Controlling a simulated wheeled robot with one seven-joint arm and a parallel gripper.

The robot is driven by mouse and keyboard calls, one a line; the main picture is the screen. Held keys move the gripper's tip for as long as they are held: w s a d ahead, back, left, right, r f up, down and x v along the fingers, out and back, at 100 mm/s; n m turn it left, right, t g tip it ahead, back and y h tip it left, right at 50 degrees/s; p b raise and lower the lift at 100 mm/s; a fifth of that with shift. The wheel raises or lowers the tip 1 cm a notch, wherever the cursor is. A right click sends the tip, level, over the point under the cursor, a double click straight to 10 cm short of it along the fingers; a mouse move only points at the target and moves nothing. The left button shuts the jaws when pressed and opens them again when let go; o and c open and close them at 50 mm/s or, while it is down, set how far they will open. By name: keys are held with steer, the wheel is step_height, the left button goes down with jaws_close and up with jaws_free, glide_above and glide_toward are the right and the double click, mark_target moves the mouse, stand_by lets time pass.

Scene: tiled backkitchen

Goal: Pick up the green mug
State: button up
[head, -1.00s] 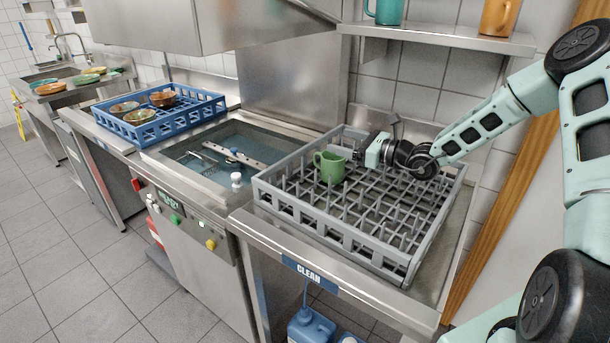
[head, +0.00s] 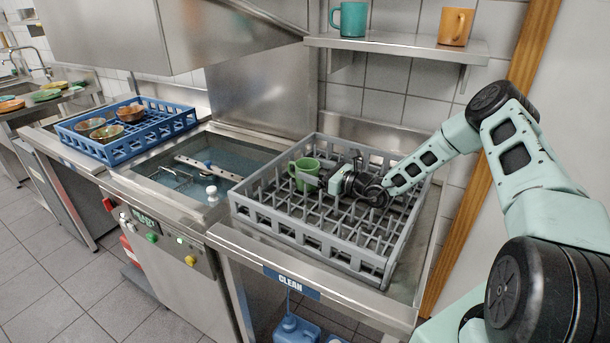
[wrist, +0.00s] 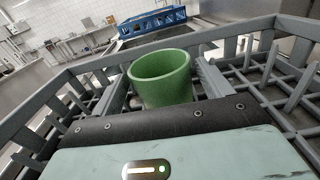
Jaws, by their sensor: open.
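The green mug (head: 305,174) stands upright in the grey dish rack (head: 345,257), near its left back part. Its handle shows on the left side in the head view. My gripper (head: 314,182) is low at the rack, reaching in from the right, with its fingers right at the mug. In the wrist view the mug (wrist: 161,80) is straight ahead, with a grey finger close on its right and the other toward its left. The jaws are open; I cannot tell whether a finger touches the mug. The mug's lower part is partly hidden.
Upright pegs fill the grey rack around the mug, and its walls surround my gripper. A blue rack (head: 150,140) with bowls stands left, beyond the open sink basin (head: 190,172). A shelf (head: 400,45) above the rack holds a teal mug (head: 349,19) and an orange mug (head: 455,26).

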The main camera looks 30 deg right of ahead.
mark_target(299, 164)
steer(key=x, duration=0.4)
steer(key=shift+p, duration=0.4)
steer(key=c, duration=0.9)
steer(key=shift+r, duration=0.1)
